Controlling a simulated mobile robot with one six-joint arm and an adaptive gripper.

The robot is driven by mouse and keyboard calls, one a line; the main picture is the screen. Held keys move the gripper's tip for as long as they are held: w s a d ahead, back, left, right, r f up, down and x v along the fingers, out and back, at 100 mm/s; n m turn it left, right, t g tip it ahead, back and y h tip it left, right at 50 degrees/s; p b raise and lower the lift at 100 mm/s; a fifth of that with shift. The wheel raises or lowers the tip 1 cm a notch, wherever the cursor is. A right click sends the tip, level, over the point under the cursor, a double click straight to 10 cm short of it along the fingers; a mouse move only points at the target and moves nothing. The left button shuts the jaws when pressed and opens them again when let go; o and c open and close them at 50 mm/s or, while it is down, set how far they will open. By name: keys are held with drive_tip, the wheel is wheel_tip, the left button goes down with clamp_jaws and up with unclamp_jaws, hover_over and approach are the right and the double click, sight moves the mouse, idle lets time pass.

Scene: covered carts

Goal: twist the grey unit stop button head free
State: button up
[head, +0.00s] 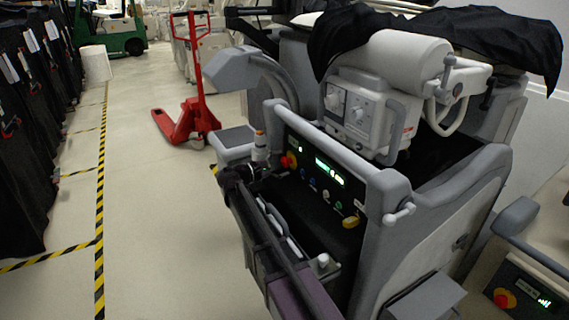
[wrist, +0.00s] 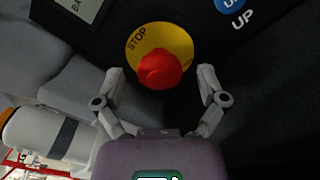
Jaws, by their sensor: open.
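The grey unit (head: 375,235) stands in the middle of the head view with a sloped black control panel. Its red stop button head (head: 288,160) is at the panel's left end. In the wrist view the red head (wrist: 163,70) sits on a yellow disc (wrist: 135,47) marked STOP. My gripper (wrist: 161,74) is open, with one finger on each side of the head and visible gaps on both sides. The head is not gripped. In the head view my arm reaches the panel's left end, and the fingers there are too dark and small to make out clearly.
Green displays (head: 330,172) and small knobs lie right of the button. A white, orange-topped post (head: 259,145) stands close to my gripper. Another unit with its own red button (head: 503,297) is at lower right. A red pallet jack (head: 195,110) stands behind on open floor.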

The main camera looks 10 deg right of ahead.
drive_tip(key=shift+w+d, duration=0.2)
drive_tip(key=shift+d, duration=0.4)
drive_tip(key=c, duration=1.2)
drive_tip(key=shift+m, duration=0.4)
drive_tip(key=shift+s+m, duration=0.1)
drive_tip(key=shift+m, duration=2.8)
